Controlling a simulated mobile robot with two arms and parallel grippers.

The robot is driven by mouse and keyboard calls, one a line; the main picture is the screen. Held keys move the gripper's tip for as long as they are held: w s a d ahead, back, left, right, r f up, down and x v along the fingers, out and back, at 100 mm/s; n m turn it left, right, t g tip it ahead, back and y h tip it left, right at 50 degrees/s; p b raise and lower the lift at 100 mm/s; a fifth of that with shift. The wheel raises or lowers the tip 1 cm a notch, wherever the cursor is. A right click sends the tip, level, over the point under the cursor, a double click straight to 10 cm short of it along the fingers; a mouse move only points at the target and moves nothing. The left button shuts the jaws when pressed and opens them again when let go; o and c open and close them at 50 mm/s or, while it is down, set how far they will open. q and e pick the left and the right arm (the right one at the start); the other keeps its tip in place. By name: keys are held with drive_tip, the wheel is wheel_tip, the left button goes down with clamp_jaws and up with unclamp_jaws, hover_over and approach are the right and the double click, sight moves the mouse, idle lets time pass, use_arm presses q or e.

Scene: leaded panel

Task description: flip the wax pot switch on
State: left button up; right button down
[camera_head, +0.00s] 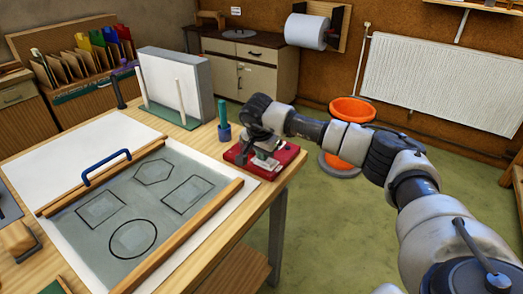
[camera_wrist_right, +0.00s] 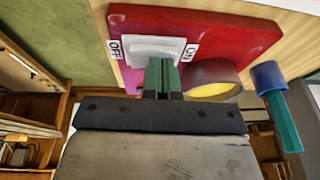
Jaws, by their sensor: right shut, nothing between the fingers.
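The wax pot's red base (camera_head: 283,160) sits at the right corner of the workbench; it fills the top of the right wrist view (camera_wrist_right: 245,35). There, its white switch (camera_wrist_right: 150,48) lies between an OFF label (camera_wrist_right: 115,48) and an ON label (camera_wrist_right: 190,50). The round pot (camera_wrist_right: 212,78), yellowish with a grey rim, is beside it. My right gripper (camera_wrist_right: 162,76) is shut and empty, its green fingertips at the switch's near edge. I cannot tell whether they touch it or which way the switch is tilted. In the head view my right gripper (camera_head: 262,158) covers part of the pot. My left gripper is out of view.
A blue cup (camera_head: 224,133) with a green-handled tool stands close beside the base.

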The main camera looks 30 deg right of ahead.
sight(267, 162)
drive_tip(key=shift+s+d, duration=0.25)
drive_tip(key=shift+s, duration=0.15)
wheel_tip(267, 162, up, 4)
drive_tip(key=p, duration=0.3)
drive_tip(key=shift+s+r+p, duration=0.1)
drive_tip(key=shift+r+p, duration=0.05)
drive_tip(key=shift+p, duration=0.15)
drive_tip(key=b+v, duration=0.2)
drive_tip(key=v, duration=0.7)
drive_tip(key=shift+a+r, duration=0.2)
drive_tip(key=shift+r, duration=0.15)
